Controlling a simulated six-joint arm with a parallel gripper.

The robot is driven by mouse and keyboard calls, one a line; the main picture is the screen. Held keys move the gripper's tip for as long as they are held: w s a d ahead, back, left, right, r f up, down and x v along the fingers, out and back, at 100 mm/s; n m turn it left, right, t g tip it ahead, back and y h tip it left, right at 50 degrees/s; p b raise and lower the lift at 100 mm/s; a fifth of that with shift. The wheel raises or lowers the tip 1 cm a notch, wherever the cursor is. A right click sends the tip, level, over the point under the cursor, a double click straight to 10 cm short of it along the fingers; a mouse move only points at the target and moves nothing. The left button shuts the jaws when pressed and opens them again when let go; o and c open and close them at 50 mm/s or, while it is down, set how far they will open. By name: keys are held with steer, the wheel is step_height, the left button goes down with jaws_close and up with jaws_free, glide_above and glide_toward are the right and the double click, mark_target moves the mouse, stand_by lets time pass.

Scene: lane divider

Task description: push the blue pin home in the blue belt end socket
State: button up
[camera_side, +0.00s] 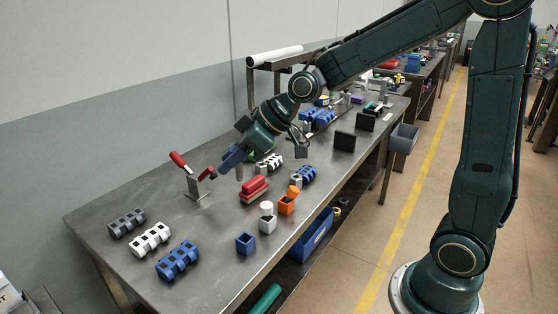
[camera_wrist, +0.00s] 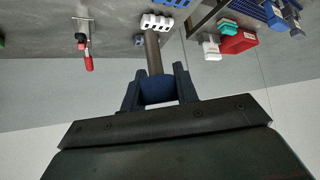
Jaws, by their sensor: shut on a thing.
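My gripper (camera_side: 232,160) is shut on the blue pin, held above the bench left of the red block. In the wrist view the pin's blue head (camera_wrist: 158,90) sits between the fingers, and its grey shaft (camera_wrist: 152,52) points away from them. In the side view the shaft (camera_side: 239,173) hangs down, clear of the bench. A small blue block (camera_side: 245,243) with a dark opening stands near the front edge; I cannot tell which is the end socket.
A red-handled clamp (camera_side: 194,184) stands left of my gripper. Grey (camera_side: 127,222) and white (camera_side: 150,238) belt pieces lie at the left. A red block (camera_side: 254,190), an orange block (camera_side: 287,204) and a light grey block (camera_side: 267,223) stand near the middle. The bench between clamp and blue block is clear.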

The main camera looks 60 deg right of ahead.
mark_target(231, 148)
steer(key=shift+r, duration=0.25)
steer(key=shift+r, duration=0.7)
steer(key=shift+r, duration=0.35)
steer(key=shift+r, duration=0.35)
steer(key=shift+r, duration=0.35)
steer(key=shift+r, duration=0.65)
steer(key=shift+r, duration=0.1)
